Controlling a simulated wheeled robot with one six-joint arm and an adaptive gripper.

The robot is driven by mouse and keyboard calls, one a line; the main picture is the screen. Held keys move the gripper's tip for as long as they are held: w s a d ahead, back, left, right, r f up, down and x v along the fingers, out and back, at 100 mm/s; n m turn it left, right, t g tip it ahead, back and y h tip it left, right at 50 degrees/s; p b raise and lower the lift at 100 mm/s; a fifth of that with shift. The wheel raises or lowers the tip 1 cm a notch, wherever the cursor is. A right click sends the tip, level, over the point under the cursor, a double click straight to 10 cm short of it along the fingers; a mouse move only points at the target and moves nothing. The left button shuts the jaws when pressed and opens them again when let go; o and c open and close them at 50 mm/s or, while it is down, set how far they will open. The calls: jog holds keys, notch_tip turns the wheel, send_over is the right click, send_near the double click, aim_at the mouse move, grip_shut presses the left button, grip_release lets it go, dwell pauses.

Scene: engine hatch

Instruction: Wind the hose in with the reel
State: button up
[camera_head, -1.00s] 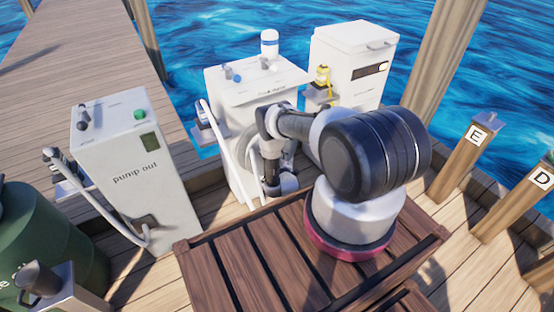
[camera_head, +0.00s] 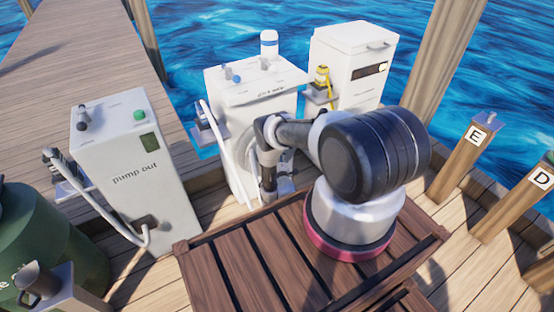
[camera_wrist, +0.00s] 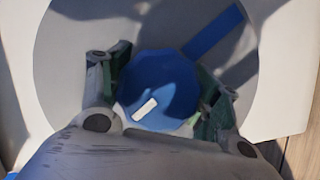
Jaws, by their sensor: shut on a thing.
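The hose reel shows in the wrist view as a pale grey round disc (camera_wrist: 75,40) on a white face. A blue round knob (camera_wrist: 150,82) with a small white mark sits in front of the disc. My gripper (camera_wrist: 160,92) is shut on this knob, with one finger on each side. A blue bar (camera_wrist: 213,32) lies on the disc at upper right. In the head view, the reel (camera_head: 246,142) is on the front of the white water cabinet (camera_head: 228,88), mostly hidden by my arm. A white hose (camera_head: 226,150) hangs at the cabinet's left side.
A white pump-out cabinet (camera_head: 130,180) with its own hose stands at left, beside a green tank (camera_head: 45,240). Another white cabinet (camera_head: 350,65) and a yellow-topped fitting (camera_head: 321,78) stand at right. A slatted wooden platform (camera_head: 240,265) lies in front. Posts marked E and D stand at far right.

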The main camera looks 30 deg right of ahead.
jog(key=o, duration=1)
jog(key=shift+s, duration=0.1)
jog(key=v, duration=1.2)
